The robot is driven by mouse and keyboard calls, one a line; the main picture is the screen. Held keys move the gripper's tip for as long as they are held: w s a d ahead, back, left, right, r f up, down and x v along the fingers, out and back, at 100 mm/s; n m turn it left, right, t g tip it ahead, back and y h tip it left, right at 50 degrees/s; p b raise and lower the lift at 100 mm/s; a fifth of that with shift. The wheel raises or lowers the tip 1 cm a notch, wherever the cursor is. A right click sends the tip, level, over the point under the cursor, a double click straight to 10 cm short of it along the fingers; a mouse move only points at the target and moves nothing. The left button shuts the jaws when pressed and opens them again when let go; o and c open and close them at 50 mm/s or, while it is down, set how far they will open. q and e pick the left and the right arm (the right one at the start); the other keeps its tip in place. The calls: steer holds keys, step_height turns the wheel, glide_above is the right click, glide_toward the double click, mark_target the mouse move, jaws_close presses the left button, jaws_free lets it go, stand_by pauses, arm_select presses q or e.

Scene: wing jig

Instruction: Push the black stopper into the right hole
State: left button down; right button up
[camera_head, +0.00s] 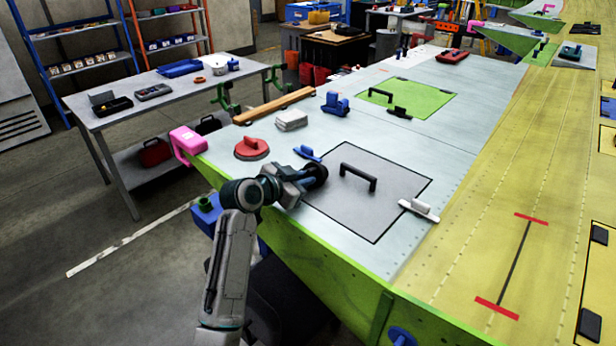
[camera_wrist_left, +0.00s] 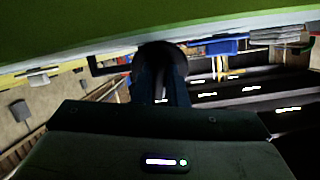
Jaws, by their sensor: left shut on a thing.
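My left gripper (camera_head: 302,181) is at the near edge of the wing jig, beside the grey square panel with a black handle. It is shut on a dark round thing, which looks like the black stopper (camera_head: 317,174). In the left wrist view, the dark round stopper (camera_wrist_left: 160,60) shows beyond the gripper body, close to the green edge of the jig (camera_wrist_left: 110,22). I cannot tell whether it touches the jig. No open hole can be made out in either view; the arm hides part of the green side. My right gripper is not in view.
A blue clamp-like tool (camera_head: 308,154), a red round-based tool (camera_head: 252,148) and a white-handled tool (camera_head: 419,209) lie on the jig near the grey panel (camera_head: 368,215). A pink clamp (camera_head: 187,143) sits at the jig's corner. A blue disc (camera_head: 402,337) is on the green side.

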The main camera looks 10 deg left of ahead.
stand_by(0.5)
arm_select(q)
steer(key=shift+r, duration=0.1)
steer(key=shift+r+p, duration=2.5)
steer(key=shift+r, duration=0.45)
steer(key=shift+f, duration=0.1)
